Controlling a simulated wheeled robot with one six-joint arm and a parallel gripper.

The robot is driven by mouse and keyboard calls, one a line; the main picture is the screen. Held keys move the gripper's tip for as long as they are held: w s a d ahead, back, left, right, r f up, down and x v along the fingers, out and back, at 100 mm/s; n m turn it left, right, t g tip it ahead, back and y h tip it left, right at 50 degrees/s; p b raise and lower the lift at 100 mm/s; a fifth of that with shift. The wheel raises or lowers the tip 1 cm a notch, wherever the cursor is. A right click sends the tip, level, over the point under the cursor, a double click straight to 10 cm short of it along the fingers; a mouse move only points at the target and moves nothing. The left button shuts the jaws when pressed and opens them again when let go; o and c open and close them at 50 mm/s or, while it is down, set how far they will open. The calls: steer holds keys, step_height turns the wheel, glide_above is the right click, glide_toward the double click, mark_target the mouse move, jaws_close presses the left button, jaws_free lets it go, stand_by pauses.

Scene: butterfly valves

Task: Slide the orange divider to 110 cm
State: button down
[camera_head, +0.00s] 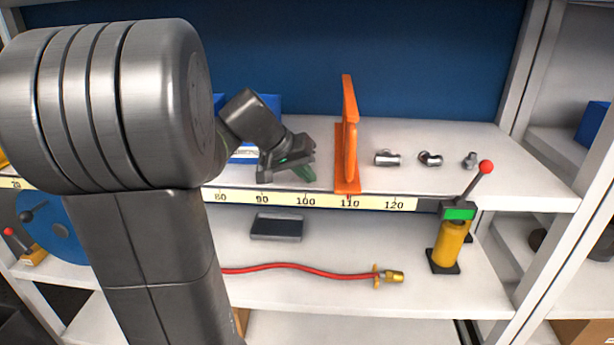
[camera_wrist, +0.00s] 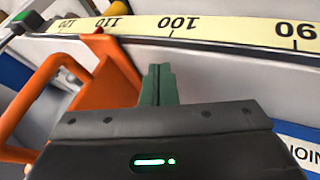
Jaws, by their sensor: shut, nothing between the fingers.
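The orange divider (camera_head: 347,140) stands upright on the upper shelf. Its foot is at the shelf's front edge, at about the 110 mark of the yellow scale (camera_head: 300,201). In the wrist view the divider (camera_wrist: 118,80) is at the left, and its pointed tip meets the scale (camera_wrist: 215,26) close to 110. My gripper (camera_head: 305,172) is left of the divider in the head view, above the shelf near the 100 mark, with a gap between them. In the wrist view its green fingers (camera_wrist: 158,85) are together and empty, apart from the divider.
Several metal pipe fittings (camera_head: 430,158) lie right of the divider. Blue bins (camera_head: 268,103) stand behind my gripper. On the lower shelf are a dark box (camera_head: 276,227), a red hose (camera_head: 300,267) and a yellow valve with a red-knobbed lever (camera_head: 447,246).

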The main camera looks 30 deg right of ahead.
steer(key=v, duration=0.9)
steer(key=shift+r, duration=0.4)
steer(key=shift+s+f, duration=0.1)
